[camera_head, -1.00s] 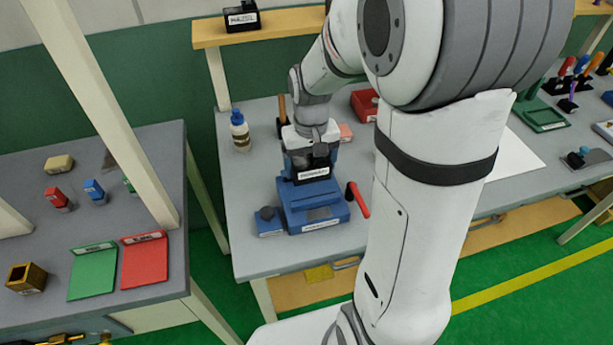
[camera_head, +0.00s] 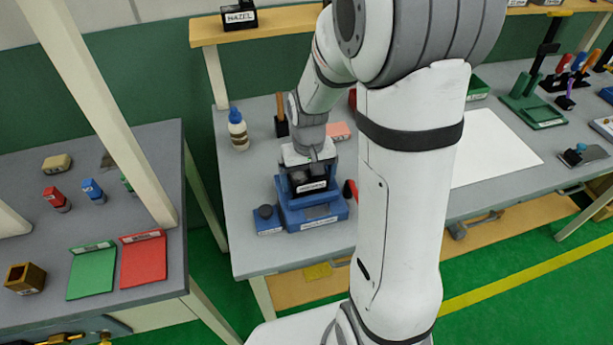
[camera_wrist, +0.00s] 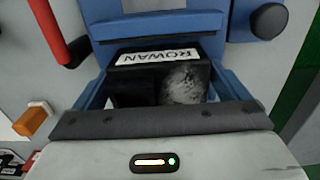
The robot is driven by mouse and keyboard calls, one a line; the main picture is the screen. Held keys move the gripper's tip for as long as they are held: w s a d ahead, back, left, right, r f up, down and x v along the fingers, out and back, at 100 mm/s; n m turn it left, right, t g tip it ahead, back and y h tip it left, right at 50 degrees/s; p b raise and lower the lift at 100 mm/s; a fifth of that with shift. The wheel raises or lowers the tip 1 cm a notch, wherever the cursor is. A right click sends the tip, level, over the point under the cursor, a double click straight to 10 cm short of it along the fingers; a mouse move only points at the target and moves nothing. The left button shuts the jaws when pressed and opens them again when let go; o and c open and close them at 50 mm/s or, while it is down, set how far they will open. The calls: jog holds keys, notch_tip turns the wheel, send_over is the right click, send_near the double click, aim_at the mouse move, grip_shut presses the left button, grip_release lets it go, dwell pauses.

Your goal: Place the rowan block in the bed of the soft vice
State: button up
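The soft vice (camera_head: 325,219) is a blue block-like fixture on the middle bench; its blue body also shows in the wrist view (camera_wrist: 155,25). The rowan block (camera_head: 312,187) is black with a white label, which reads ROWAN upside down in the wrist view (camera_wrist: 158,57). My gripper (camera_head: 310,172) points down over the vice's rear part, with the block between its fingers. The block sits low at the vice, between blue sides. Its underside and the fingertips are hidden, so I cannot tell whether it touches the bed.
A red-handled lever (camera_wrist: 50,35) stands beside the vice, and a small blue box with a dark knob (camera_head: 268,220) is on its other side. A glue bottle (camera_head: 238,130) and a pink block (camera_head: 339,131) stand farther back. A white sheet (camera_head: 492,150) lies to the right.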

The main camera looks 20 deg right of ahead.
aim_at(308, 174)
jog(key=shift+o, duration=0.4)
jog(key=shift+w+r, duration=0.1)
jog(key=shift+r, duration=0.35)
notch_tip(308, 174, up, 11)
jog(key=s+r+t, duration=0.3)
jog(key=s, duration=1.1)
jog(key=shift+s, duration=0.15)
